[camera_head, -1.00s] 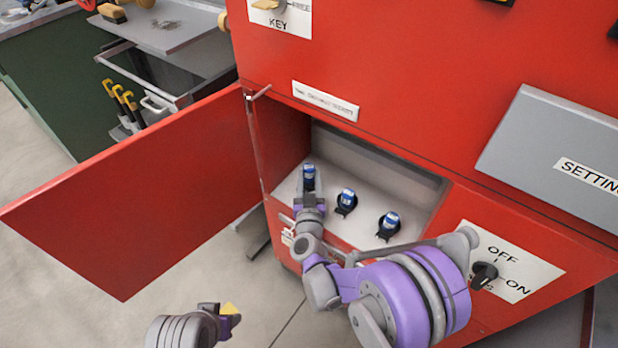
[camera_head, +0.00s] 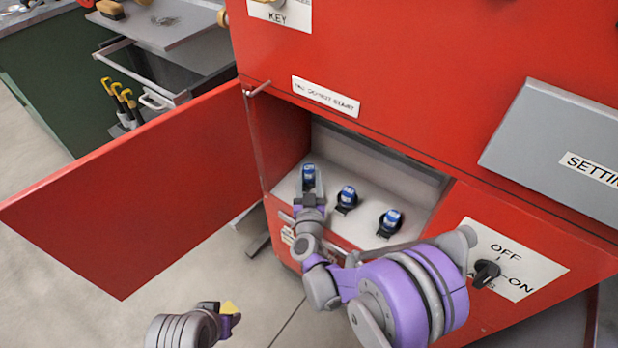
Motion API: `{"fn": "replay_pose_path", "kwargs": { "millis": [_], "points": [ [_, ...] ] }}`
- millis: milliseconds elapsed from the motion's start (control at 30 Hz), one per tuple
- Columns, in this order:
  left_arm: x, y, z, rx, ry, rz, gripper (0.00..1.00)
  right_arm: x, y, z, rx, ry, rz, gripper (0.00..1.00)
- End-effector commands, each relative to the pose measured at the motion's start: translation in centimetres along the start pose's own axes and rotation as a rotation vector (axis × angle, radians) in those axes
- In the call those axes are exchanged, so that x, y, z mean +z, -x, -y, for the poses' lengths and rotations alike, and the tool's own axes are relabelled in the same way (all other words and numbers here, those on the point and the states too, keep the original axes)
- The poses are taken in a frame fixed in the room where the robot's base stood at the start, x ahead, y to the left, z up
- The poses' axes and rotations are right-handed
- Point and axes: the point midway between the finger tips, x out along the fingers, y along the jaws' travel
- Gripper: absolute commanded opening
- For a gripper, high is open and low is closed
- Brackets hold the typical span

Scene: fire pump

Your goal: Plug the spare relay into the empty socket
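My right gripper (camera_head: 309,190) reaches into the open red compartment. Its fingers lie on both sides of a blue relay (camera_head: 309,174) at the left end of the row and appear shut on it. The fingers and wrist hide the relay's lower part and whatever socket is under it, so I cannot tell whether it is seated. A second blue relay (camera_head: 347,194) sits in a black socket in the middle, and a third blue relay (camera_head: 392,217) in a black socket at right. My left gripper (camera_head: 229,318) is low, outside the cabinet; its fingers are too unclear to read.
The red door (camera_head: 135,205) stands open to the left. A grey panel marked SETTING (camera_head: 550,165) and an OFF/ON knob (camera_head: 486,271) are on the right of the cabinet. A drawer unit (camera_head: 165,75) stands behind the door.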

Motion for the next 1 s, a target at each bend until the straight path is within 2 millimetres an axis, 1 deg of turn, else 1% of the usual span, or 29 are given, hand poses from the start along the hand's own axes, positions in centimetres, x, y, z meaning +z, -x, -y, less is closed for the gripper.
{"fn": "replay_pose_path", "kwargs": {
  "millis": [33, 100, 167, 433, 533, 667, 900, 1000],
  "points": [
    [0.0, 0.0, 0.0, 0.0, 0.0, 0.0, 0.5, 0.0, 0.0, 0.0, 0.0, 0.0, 0.0, 0.55],
    [0.0, 0.0, 0.0, 0.0, 0.0, 0.0, 0.5, 0.0, 0.0, 0.0, 0.0, 0.0, 0.0, 0.67],
    [0.0, 0.0, 0.0, 0.0, 0.0, 0.0, 0.5, 0.0, 0.0, 0.0, 0.0, 0.0, 0.0, 0.77],
    [0.0, 0.0, 0.0, 0.0, 0.0, 0.0, 0.5, 0.0, 0.0, 0.0, 0.0, 0.0, 0.0, 0.77],
    [0.0, 0.1, 0.0, 0.0, 0.0, 0.0, 0.5, 0.0, 0.6, 0.0, -0.001, 0.0, 0.0, 0.77],
    [-0.1, 0.4, 0.0, 0.0, 0.0, 0.0, 0.5, -0.1, 2.4, 0.1, -0.002, -0.002, 0.0, 0.77],
    [-0.2, 1.1, 0.0, 0.0, 0.0, -0.001, 0.5, -0.1, 7.3, 0.1, -0.003, -0.001, 0.0, 0.77],
    [-0.2, 1.2, 0.0, 0.0, 0.0, -0.002, 0.5, -0.1, 9.0, 0.1, -0.002, -0.001, 0.0, 0.77]
  ]
}}
